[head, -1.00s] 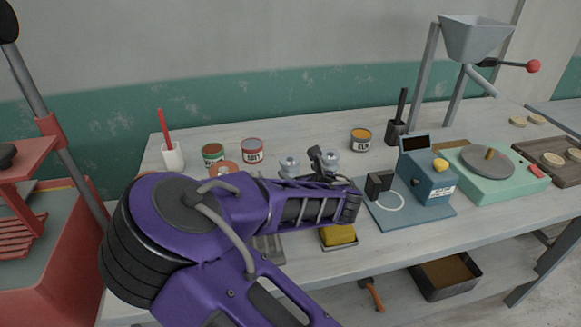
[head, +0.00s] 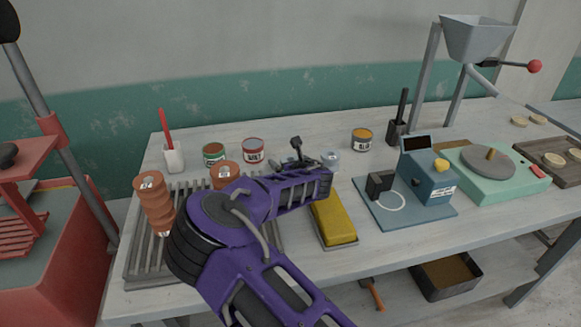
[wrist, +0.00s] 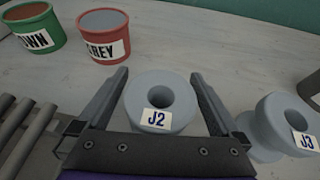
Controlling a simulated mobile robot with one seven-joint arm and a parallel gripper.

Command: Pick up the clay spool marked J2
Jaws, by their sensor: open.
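The clay spool marked J2 (wrist: 158,112) is pale grey, with a hole in its top and its label facing the wrist camera. My gripper (wrist: 160,82) is open, with one finger on each side of this spool. No gap is clear near the base of the fingers, so I cannot tell if they touch it. In the head view my gripper (head: 298,150) is over the table, and my arm hides the J2 spool. A similar grey spool marked J3 (wrist: 285,125) stands close to the right finger; it also shows in the head view (head: 331,160).
Behind stand a green-banded can (wrist: 33,30) and a red-banded can marked GREY (wrist: 104,38). Terracotta spools (head: 156,207) stand on a slatted rack (head: 140,265) at left. A yellow block (head: 333,218) lies in a tray nearer the front. A blue device (head: 428,178) stands right.

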